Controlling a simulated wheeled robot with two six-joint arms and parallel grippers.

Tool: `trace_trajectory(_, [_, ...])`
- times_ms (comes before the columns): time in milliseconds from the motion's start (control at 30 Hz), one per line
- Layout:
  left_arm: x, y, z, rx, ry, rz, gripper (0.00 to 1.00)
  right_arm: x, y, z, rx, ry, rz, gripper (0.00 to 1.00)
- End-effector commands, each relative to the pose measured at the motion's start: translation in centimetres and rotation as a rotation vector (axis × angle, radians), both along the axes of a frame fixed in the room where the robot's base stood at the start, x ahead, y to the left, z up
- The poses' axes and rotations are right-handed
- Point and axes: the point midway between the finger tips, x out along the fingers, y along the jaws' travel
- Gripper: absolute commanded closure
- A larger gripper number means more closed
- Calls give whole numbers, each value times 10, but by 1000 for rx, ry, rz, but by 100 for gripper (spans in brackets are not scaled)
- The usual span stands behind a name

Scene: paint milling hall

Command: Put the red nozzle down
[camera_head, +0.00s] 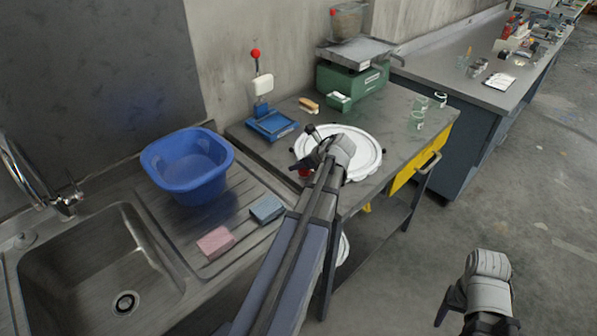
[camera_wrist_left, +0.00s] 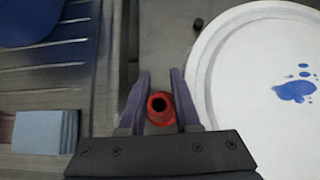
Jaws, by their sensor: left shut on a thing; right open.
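The red nozzle (camera_head: 304,173) is a small red ring-shaped piece with a dark hole, seen from above in the left wrist view (camera_wrist_left: 158,108). My left gripper (camera_wrist_left: 159,84) is shut on it, one purple-grey finger on each side. In the head view the left gripper (camera_head: 310,165) is over the grey bench, at the left edge of a round white lid (camera_head: 367,166). My arm hides part of the nozzle there. I cannot tell whether the nozzle touches the bench top. My right gripper (camera_head: 478,318) is open and empty above the floor at the lower right.
A sink with a blue basin (camera_head: 188,165), a pink sponge (camera_head: 215,242) and a blue sponge (camera_head: 266,209) lies to the left. Behind are a blue stand (camera_head: 272,125), a brush (camera_head: 309,105) and a green scale (camera_head: 350,80). Glass jars (camera_head: 416,120) stand at the right.

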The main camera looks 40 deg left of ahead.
Motion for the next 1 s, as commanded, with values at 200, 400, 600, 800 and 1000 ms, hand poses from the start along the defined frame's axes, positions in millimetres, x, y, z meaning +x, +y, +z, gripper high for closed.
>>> trace_trajectory(200, [0, 0, -2, 0, 0, 0, 100, 0, 0, -2, 0, 0, 0, 35])
trace_trajectory(400, [0, 0, -5, 0, 0, 0, 66, 0, 0, -5, 0, 0, 0, 35])
trace_trajectory(600, [0, 0, -4, 0, 0, 0, 56, 0, 0, -4, 0, 0, 0, 35])
trace_trajectory(800, [0, 0, -1, 0, 0, 0, 56, 0, 0, -1, 0, 0, 0, 35])
trace_trajectory(1000, [-2, -19, 24, 0, 1, -2, 56, 0, 0, 24, 0, 0, 0, 35])
